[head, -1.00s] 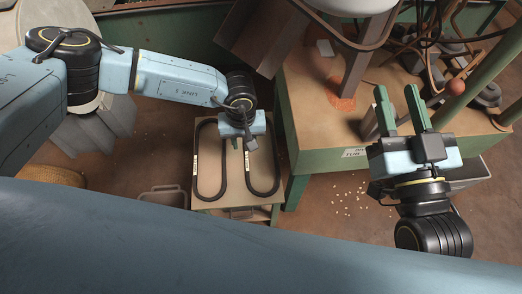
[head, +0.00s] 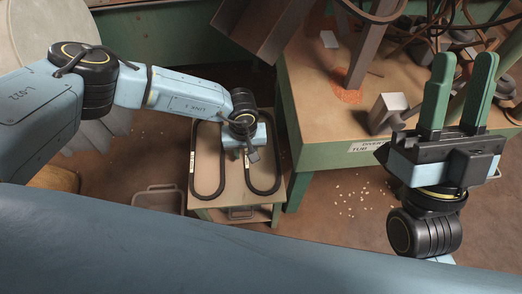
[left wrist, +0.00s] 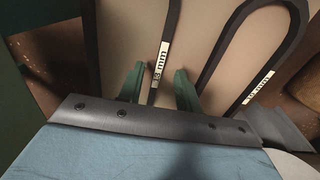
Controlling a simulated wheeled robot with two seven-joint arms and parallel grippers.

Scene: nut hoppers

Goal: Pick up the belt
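Two dark looped belts lie side by side on a small tan-topped stand (head: 228,202): a left belt (head: 221,180) and a right belt (head: 277,175). Each carries a white label on one strand. My left gripper (head: 241,157) is over the right belt's labelled strand. In the left wrist view, the open left gripper (left wrist: 159,88) has that belt's labelled strand (left wrist: 169,25) showing between its green fingers, and the other belt (left wrist: 295,30) lies to the right. I cannot tell how far the fingertips are above the stand. My right gripper (head: 459,88) is open and empty, fingers upward.
A green-sided table (head: 330,157) with a tan top stands right of the stand, bearing a metal block (head: 388,112) and cables. A grey bin (head: 158,199) sits on the floor left of the stand. Pale bits (head: 350,200) are scattered on the floor.

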